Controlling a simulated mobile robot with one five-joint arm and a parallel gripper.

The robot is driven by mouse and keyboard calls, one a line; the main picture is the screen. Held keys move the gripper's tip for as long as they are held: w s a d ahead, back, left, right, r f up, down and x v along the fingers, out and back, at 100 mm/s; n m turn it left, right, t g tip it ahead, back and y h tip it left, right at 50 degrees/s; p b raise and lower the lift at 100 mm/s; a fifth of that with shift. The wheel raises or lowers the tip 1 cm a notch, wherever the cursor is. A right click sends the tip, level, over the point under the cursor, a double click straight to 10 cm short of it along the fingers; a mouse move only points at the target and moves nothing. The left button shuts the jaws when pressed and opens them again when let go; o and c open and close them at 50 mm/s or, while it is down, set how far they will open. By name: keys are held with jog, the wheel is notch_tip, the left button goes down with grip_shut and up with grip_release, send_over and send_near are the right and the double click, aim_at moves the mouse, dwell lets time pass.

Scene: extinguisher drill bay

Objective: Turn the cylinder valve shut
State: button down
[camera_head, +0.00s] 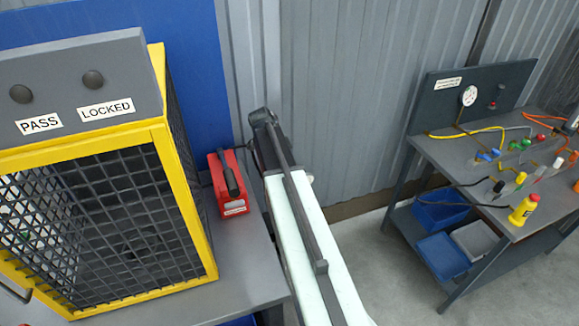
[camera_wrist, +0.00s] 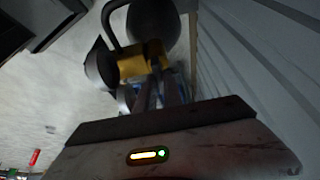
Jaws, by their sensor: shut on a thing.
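In the wrist view my gripper (camera_wrist: 158,92) is shut on part of a fitting with a yellow body (camera_wrist: 132,66), which I take for the cylinder valve. The fingertips meet at its near side, and the exact part between them is dark and hard to make out. A grey round part (camera_wrist: 100,66) sits at the left of the yellow body. A dark rounded shape (camera_wrist: 155,22) and a curved dark handle (camera_wrist: 112,20) show beyond it. In the head view my arm reaches away past the bench, and the fingertips and valve cannot be made out.
A yellow-framed mesh cage (camera_head: 190,215) with a PASS and LOCKED panel (camera_head: 80,90) stands left of my arm. A red box (camera_head: 228,188) with a black handle sits close beside my arm. A corrugated wall (camera_head: 335,110) is behind. A workbench (camera_head: 455,160) stands at right.

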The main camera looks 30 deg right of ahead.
dwell(0.3)
jog(key=c, duration=1.5)
grip_release()
jog(key=shift+r, duration=0.15)
jog(key=p+v, duration=0.7)
jog(key=shift+a+r, duration=0.15)
jog(key=shift+r, duration=0.05)
